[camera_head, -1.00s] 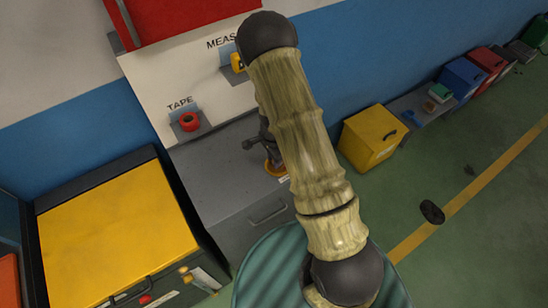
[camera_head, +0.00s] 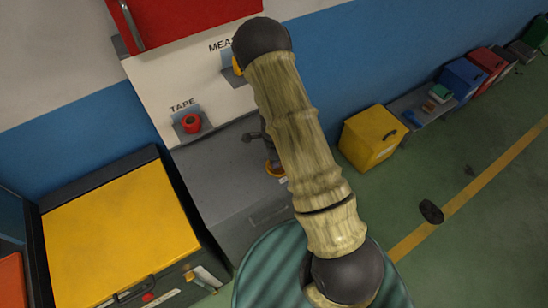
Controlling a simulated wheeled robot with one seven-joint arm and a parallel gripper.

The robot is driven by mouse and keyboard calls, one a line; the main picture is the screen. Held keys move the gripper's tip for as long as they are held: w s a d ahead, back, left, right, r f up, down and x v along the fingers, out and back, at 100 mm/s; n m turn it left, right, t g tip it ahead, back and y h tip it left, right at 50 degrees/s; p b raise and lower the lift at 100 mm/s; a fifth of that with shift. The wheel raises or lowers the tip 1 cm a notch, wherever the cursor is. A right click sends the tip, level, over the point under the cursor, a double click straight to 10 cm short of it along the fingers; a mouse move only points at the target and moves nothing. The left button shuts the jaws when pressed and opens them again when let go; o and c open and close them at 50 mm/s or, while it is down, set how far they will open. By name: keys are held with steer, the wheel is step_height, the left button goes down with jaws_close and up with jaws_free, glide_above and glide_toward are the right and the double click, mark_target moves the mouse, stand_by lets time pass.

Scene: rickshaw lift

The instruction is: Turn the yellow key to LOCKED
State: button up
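A chest with a yellow lid (camera_head: 120,240) stands at the lower left, its lid shut. A small yellow piece (camera_head: 189,276), which looks like the key, sits on the chest's front edge beside a white label (camera_head: 207,279). It is too small for me to read its position or the label. A red button-like part (camera_head: 148,297) is to its left on the same front. My arm rises from the bottom middle and bends at a dark joint at the top. My gripper is not visible, and its distance from the key cannot be told.
A grey cabinet (camera_head: 215,195) stands right of the chest, with a dark tool with an orange base on top, partly behind my arm. Red tape (camera_head: 192,123) hangs on the wall board. A yellow box (camera_head: 370,137) stands on the right. Green floor is open at the right, with a dark lump (camera_head: 431,211).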

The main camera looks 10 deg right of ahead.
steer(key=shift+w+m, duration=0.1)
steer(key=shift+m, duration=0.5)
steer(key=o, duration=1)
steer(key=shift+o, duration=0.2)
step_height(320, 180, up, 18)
steer(key=b, duration=0.1)
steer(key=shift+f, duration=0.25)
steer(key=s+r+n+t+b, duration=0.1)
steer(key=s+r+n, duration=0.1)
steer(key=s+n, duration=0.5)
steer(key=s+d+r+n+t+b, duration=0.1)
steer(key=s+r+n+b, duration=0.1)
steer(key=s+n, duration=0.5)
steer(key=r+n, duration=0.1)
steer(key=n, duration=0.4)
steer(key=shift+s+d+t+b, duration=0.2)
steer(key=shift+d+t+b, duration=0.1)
